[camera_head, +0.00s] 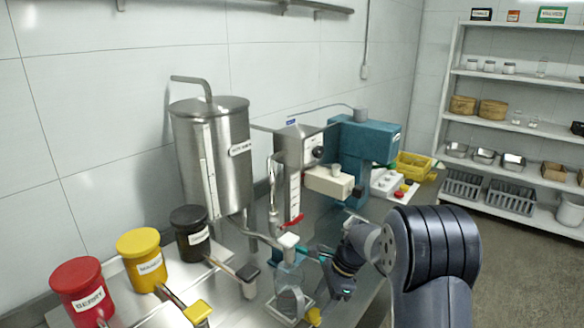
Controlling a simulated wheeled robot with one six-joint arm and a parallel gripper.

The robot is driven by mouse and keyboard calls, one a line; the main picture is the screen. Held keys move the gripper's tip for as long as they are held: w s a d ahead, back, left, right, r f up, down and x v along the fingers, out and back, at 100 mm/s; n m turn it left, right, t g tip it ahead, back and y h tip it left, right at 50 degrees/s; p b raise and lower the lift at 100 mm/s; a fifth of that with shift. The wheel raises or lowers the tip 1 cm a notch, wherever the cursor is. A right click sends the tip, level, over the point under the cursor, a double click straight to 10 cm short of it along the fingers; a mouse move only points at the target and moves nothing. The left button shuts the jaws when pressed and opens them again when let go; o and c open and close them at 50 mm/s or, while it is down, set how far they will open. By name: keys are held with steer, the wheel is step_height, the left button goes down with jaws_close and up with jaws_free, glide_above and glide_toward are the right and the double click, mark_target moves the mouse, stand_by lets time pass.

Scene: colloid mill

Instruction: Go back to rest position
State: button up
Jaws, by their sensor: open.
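My gripper (332,272) is at the lower middle of the view, low over the steel bench (362,308). It is open, with dark fingers and teal parts. My dark arm reaches to it from the right. A clear glass vessel (288,278) stands just left of the gripper, under a white-capped spout (288,241). The fingers appear apart from the glass, though I cannot tell the exact gap. I see nothing held between them.
A steel tank (213,160), a grey unit (296,150) and a teal machine (362,140) stand behind. Red (82,290), yellow (143,258) and black (190,230) canisters are at left. Shelves (520,75) stand at right. Open floor (515,270) lies right of my arm.

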mark_target(311, 317)
steer(key=v, duration=0.7)
steer(key=x, duration=1)
steer(key=shift+p, duration=0.35)
steer(key=s+a, duration=0.2)
steer(key=shift+s+a+f+b, duration=0.15)
steer(key=shift+s+f+b, duration=0.15)
steer(key=shift+f+b, duration=0.1)
steer(key=shift+s+a, duration=0.4)
steer(key=shift+s, duration=0.1)
